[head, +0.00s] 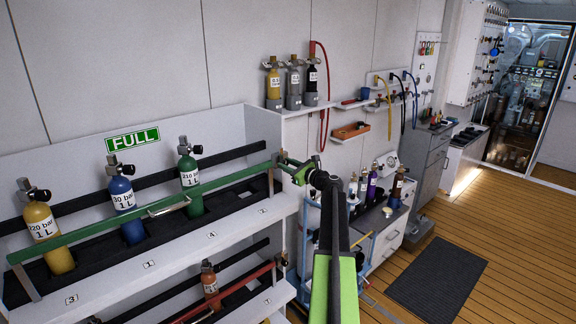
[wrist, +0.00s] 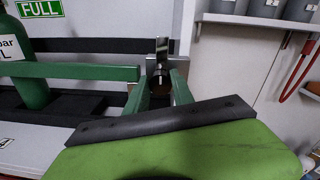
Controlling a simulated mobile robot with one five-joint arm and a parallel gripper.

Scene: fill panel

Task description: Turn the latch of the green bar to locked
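The green bar (head: 240,174) runs across the front of the upper shelf, before the yellow, blue and green cylinders. It also shows in the wrist view (wrist: 75,71). Its latch (wrist: 162,48) is at the bar's right end, by the shelf's end post; a metal piece stands upright there above a dark round part. My gripper (head: 294,168) is at this right end. In the wrist view its two green fingers (wrist: 160,86) are apart, on either side of the dark part. I cannot tell whether they touch it. The latch is mostly hidden in the head view.
A green FULL sign (head: 132,139) is on the back panel. A lower shelf has a red bar (head: 232,285) and an orange cylinder (head: 210,287). The wooden floor at right is open, with a dark mat (head: 437,279).

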